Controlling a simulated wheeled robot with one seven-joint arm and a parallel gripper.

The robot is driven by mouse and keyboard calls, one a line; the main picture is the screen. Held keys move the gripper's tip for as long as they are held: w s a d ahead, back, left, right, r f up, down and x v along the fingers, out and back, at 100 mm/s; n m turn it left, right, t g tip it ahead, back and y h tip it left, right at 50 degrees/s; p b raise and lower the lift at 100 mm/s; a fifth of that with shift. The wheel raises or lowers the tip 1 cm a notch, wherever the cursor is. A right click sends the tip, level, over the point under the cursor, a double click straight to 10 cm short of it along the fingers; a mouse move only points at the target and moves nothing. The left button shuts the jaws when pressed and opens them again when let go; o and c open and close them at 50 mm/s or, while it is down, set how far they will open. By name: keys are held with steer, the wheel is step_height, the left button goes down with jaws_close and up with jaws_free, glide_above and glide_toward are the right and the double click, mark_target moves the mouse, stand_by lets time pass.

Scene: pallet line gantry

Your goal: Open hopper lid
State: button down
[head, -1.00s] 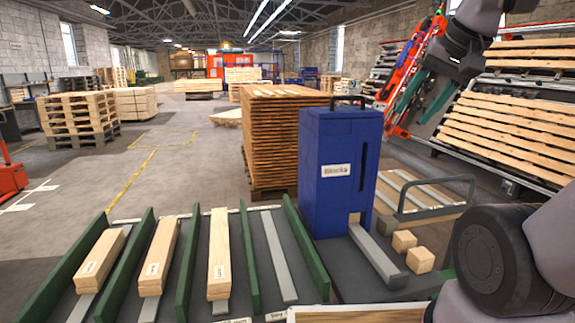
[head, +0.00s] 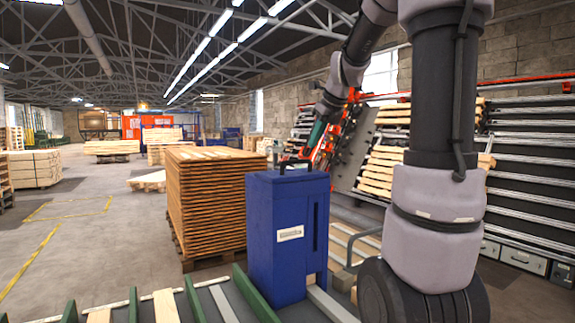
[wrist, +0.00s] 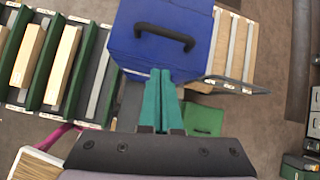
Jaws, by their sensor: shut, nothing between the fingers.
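The hopper is a tall blue box (head: 268,235) with a white label on its front and a dark slot on its side. Its blue lid (head: 285,179) lies flat and closed on top, with a black handle (head: 296,163). The wrist view shows the lid (wrist: 135,59) and the handle (wrist: 165,36) from above. My gripper (wrist: 160,72) has its teal fingers together and empty, pointing toward the box's edge, short of the handle. In the head view, my gripper (head: 316,134) hangs above and behind the lid, to the right. Contact cannot be told.
A tall stack of brown boards (head: 205,205) stands behind and left of the hopper. Green dividers (wrist: 78,72) and timber pieces (wrist: 62,68) lie beside it. A grey rail (head: 365,240) stands to its right. Open floor (head: 90,235) lies at the left.

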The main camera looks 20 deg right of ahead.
steer(key=w+m, duration=0.2)
glide_toward(296, 173)
steer(key=x, duration=0.4)
steer(key=shift+s+f, duration=0.15)
steer(key=shift+f, duration=0.3)
steer(key=shift+r, duration=0.1)
steer(key=shift+a+r+g, duration=0.1)
steer(key=shift+r+g, duration=0.2)
